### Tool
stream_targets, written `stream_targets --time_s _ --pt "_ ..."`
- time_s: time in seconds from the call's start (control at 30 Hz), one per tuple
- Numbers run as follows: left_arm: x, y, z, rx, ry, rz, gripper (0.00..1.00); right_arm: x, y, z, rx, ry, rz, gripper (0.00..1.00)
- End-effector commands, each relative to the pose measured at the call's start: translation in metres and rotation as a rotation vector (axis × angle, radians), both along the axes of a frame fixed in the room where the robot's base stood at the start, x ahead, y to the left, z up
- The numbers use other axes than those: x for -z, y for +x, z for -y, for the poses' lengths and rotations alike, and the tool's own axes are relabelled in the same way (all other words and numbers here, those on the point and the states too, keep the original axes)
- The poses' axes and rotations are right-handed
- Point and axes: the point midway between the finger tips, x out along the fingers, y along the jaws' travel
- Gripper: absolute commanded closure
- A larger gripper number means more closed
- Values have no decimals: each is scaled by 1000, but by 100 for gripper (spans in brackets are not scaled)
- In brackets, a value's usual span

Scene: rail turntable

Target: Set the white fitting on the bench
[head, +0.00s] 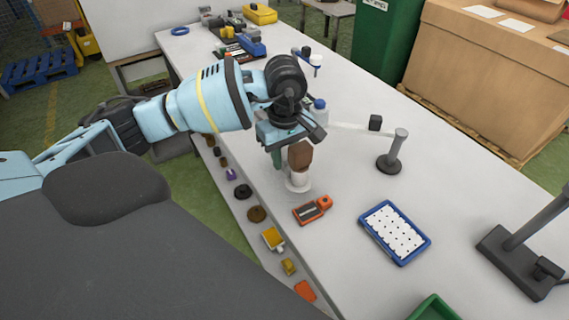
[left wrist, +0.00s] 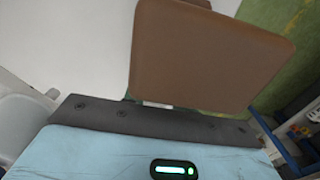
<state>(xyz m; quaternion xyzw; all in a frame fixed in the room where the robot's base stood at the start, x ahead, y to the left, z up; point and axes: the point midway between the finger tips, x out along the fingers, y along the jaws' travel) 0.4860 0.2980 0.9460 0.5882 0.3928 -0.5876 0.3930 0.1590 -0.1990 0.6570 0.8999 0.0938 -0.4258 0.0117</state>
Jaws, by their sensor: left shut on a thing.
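The white fitting (head: 297,182) shows in the head view near the bench's front edge, below the brown finger of my left gripper. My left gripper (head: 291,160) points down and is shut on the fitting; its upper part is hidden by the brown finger. Its flared lower end is at or just above the bench (head: 345,165); I cannot tell whether it touches. In the left wrist view the brown finger (left wrist: 208,55) fills the middle and the fitting cannot be made out. My right gripper is not in view.
An orange-red device (head: 312,210) lies close by the fitting. A blue tray with white contents (head: 365,222) lies to the right. A dark-based post (head: 389,163) with a strip stands behind. Several small items line the bench's front side. Bare bench lies between these things.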

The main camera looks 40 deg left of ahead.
Motion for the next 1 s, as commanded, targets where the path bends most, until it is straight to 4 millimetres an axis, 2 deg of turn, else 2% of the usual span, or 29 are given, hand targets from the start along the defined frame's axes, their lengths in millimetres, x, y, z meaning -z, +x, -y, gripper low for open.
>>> stream_targets --time_s 0.2,0.6,0.63,0.7,0.8,1.0 --pt "25 0 0 -1 -1 1 99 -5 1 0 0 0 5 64" --pt "32 0 0 -1 -1 0 99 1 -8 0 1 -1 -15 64" --pt "33 -1 0 -1 -1 -1 72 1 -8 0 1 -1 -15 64" --pt "32 -1 0 -1 -1 -1 62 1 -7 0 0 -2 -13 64" --pt "32 -1 0 -1 -1 -1 51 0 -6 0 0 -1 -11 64" --pt "32 -1 0 -1 -1 -1 51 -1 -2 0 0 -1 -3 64"
